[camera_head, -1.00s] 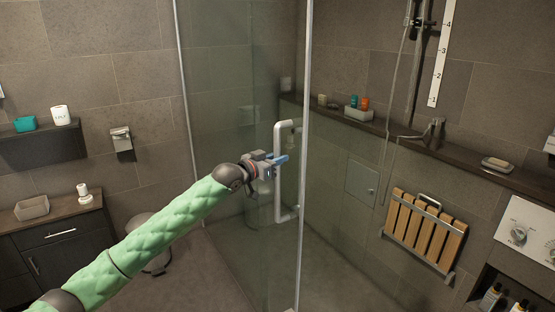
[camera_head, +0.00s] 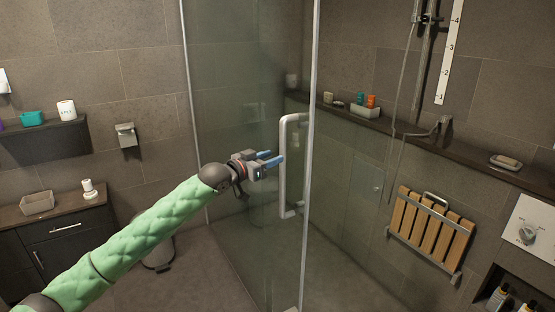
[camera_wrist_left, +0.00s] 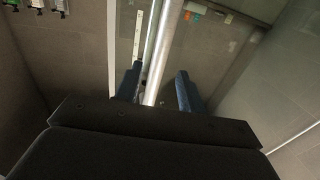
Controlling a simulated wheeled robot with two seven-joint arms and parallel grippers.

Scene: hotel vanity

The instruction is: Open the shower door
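The shower door (camera_head: 240,95) is a tall glass panel with a pale metal edge strip (camera_head: 311,80). It carries a white vertical bar handle (camera_head: 284,180). My left gripper (camera_head: 272,158) is just left of the handle at mid height, its blue fingers pointing toward it. In the left wrist view the fingers (camera_wrist_left: 158,88) are apart, and a pale bar (camera_wrist_left: 163,45), seemingly the handle, shows between them. I cannot tell whether the tips reach around it, and no grip on it shows. My right gripper is not in view.
Right of the door are a slatted wooden fold-down seat (camera_head: 430,230) and a ledge (camera_head: 400,130) with toiletries. At left are a wall shelf (camera_head: 45,145), a dark cabinet (camera_head: 60,232) and a bin (camera_head: 158,255). The floor (camera_head: 205,275) in front of the glass is clear.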

